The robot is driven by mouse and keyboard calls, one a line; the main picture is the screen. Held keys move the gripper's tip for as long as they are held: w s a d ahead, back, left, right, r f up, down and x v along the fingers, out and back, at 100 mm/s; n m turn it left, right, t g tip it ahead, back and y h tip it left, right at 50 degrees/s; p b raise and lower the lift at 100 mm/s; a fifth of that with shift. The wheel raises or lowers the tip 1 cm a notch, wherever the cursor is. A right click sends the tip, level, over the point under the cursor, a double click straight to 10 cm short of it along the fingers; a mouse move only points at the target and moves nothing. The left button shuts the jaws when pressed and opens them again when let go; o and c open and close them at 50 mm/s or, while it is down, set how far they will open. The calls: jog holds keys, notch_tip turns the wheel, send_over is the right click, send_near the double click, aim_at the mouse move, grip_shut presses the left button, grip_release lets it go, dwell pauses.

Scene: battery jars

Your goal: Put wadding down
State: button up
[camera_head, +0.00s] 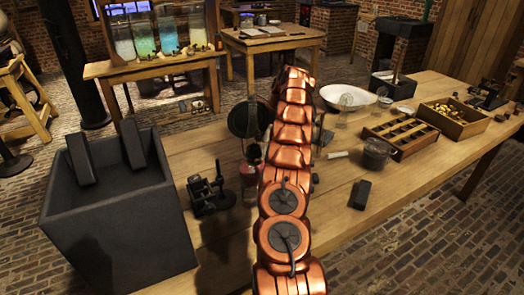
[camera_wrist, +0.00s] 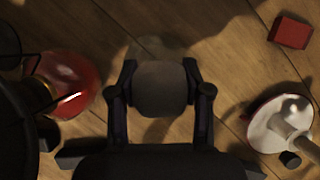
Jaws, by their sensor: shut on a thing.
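My gripper (camera_wrist: 160,72) is shut on the wadding (camera_wrist: 160,88), a grey, rounded lump that fills the space between its two black fingers in the wrist view. The wooden table top (camera_wrist: 120,45) lies beneath it, with a dark shadow around the lump. I cannot tell whether the wadding touches the wood. A faint, pale round patch shows just beyond it. In the head view my copper arm hides the gripper and the wadding.
In the wrist view, a red round object (camera_wrist: 68,82) lies left, a red block (camera_wrist: 291,32) upper right and a white round piece (camera_wrist: 275,125) right. In the head view, a dark bin (camera_head: 112,215) stands left; a compartment tray (camera_head: 402,135) and white bowl (camera_head: 347,96) stand right.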

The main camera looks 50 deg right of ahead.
aim_at(268, 132)
jog(key=shift+f, duration=2.9)
jog(key=shift+f, duration=0.1)
jog(key=o, duration=1.2)
jog(key=p+v, duration=0.2)
jog(key=v, duration=1)
jog(key=shift+r, duration=0.25)
